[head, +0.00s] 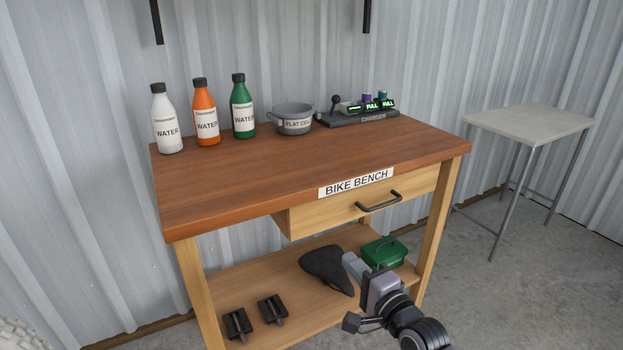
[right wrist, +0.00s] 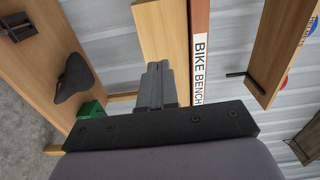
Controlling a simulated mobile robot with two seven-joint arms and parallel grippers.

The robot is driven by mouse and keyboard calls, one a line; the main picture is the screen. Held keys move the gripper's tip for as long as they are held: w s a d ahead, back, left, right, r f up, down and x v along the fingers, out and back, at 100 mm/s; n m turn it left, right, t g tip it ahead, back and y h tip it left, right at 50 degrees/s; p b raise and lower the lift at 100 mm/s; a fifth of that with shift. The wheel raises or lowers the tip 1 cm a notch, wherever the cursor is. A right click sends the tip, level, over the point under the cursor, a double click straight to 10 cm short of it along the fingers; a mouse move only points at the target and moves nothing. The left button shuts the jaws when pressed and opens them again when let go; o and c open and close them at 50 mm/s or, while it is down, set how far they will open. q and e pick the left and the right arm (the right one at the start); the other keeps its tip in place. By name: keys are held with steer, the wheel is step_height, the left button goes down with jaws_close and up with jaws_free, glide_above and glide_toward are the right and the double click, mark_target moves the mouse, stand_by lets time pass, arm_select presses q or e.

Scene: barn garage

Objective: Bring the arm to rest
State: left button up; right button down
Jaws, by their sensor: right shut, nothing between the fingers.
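My right gripper (head: 352,265) reaches in from the lower right of the head view, in front of the bench's lower shelf. Its fingers are shut together with nothing between them, as the right wrist view (right wrist: 157,85) also shows. It appears apart from the bench. The wooden bike bench (head: 240,190) carries a label, and a drawer (head: 335,210) with a dark handle sits under its top. My left gripper is not in view.
White (head: 167,130), orange (head: 206,125) and green (head: 242,120) bottles, a grey pot (head: 293,125) and a charger (head: 360,117) stand on the bench. A saddle (head: 325,268), pedals and a green box (head: 385,250) lie below. A side table (head: 530,120) stands right.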

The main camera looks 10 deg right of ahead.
steer(key=s+d+f+n+g+h, duration=0.25)
steer(key=s+f+n, duration=0.55)
steer(key=s, duration=0.5)
steer(key=s+d+f+n+g+h, duration=0.3)
steer(key=s+f+n, duration=0.45)
steer(key=s, duration=0.65)
step_height(320, 180, up, 10)
steer(key=p, duration=1.3)
steer(key=shift+s+d+r+g+y, duration=0.2)
steer(key=shift+s+d+g+y, duration=0.15)
steer(key=shift+d, duration=0.1)
